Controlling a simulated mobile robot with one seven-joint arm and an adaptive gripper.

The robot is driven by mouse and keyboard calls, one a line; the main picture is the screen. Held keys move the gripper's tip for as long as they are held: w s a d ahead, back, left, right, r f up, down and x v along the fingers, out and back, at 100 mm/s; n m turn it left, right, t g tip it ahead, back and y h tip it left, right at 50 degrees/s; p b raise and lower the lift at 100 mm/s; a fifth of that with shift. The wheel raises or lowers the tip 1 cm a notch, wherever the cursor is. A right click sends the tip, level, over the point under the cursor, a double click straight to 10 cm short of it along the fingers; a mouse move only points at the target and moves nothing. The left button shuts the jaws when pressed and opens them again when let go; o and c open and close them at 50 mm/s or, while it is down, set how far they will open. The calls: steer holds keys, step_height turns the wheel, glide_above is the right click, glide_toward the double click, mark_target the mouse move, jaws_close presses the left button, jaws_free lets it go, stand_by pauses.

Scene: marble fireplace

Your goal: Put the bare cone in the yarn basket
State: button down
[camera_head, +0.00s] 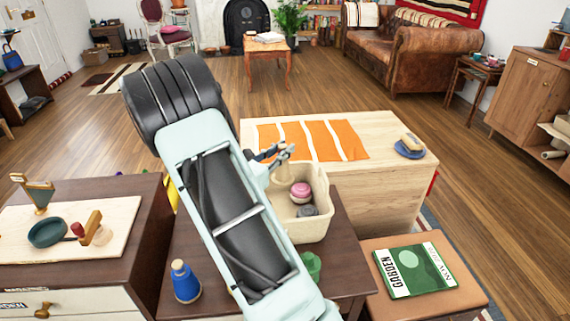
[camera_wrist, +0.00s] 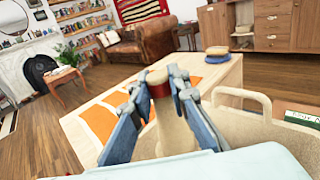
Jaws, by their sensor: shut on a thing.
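A pale cone (camera_wrist: 172,130) with a reddish band near its narrow end and no yarn on it stands between the fingers of my gripper (camera_wrist: 158,88). The fingers are shut on it. In the head view my gripper (camera_head: 272,153) and the pale cone (camera_head: 283,172) are at the back left of the cream yarn basket (camera_head: 318,228); the arm hides part of both. The basket holds a pink yarn item (camera_head: 301,190) and a grey one (camera_head: 308,211). Its rim (camera_wrist: 262,128) shows right of the cone in the wrist view. I cannot tell whether the cone touches the basket.
A blue yarn cone (camera_head: 185,282) and a green item (camera_head: 312,265) stand on the dark table around the basket. A pale wooden chest (camera_head: 395,180) with an orange striped cloth (camera_head: 310,140) is behind it. A stool with a book (camera_head: 415,270) is at right.

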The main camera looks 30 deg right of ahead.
mark_target(280, 167)
steer(key=f, duration=0.2)
steer(key=f+b, duration=0.1)
steer(key=shift+s+d+f, duration=0.2)
steer(key=shift+d+f, duration=0.1)
steer(key=shift+d, duration=0.05)
steer(key=shift+f, duration=0.1)
steer(key=shift+f, duration=0.1)
steer(key=shift+f+b, duration=0.35)
steer(key=shift+f, duration=0.05)
steer(key=c, duration=1.8)
jaws_free()
steer(key=shift+c, duration=0.2)
